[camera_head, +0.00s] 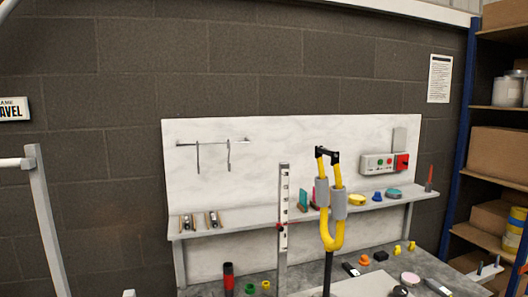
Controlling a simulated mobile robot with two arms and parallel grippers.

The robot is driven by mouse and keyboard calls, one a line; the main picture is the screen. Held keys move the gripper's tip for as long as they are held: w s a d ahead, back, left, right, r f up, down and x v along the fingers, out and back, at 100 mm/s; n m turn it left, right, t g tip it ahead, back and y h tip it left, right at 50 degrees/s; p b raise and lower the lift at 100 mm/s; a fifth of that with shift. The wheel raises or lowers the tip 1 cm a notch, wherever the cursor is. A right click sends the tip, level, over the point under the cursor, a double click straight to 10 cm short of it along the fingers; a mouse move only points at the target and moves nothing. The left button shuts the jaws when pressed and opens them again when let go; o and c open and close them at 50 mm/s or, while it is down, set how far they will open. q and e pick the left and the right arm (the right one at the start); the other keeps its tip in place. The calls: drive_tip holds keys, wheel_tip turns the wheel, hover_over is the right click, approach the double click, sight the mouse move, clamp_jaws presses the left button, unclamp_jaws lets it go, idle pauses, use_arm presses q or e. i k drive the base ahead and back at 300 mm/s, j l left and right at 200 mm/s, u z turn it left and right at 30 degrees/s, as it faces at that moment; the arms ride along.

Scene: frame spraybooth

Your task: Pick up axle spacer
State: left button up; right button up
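I cannot tell for certain which thing is the axle spacer. Small candidates lie on the grey bench top: a green piece (250,288), a small yellow piece (265,285), an orange piece (364,260) and yellow pieces (397,250) at the right. Neither of my grippers shows in the head view, so nothing is seen held.
A yellow fork-shaped part (332,237) stands upright at the centre, in front of the bench. A tall pale post (283,240) stands left of it. A white shelf (255,215) holds small items. Blue-framed shelving (464,130) with boxes is right.

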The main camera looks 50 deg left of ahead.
sight(328, 152)
drive_tip(key=u, duration=1.3)
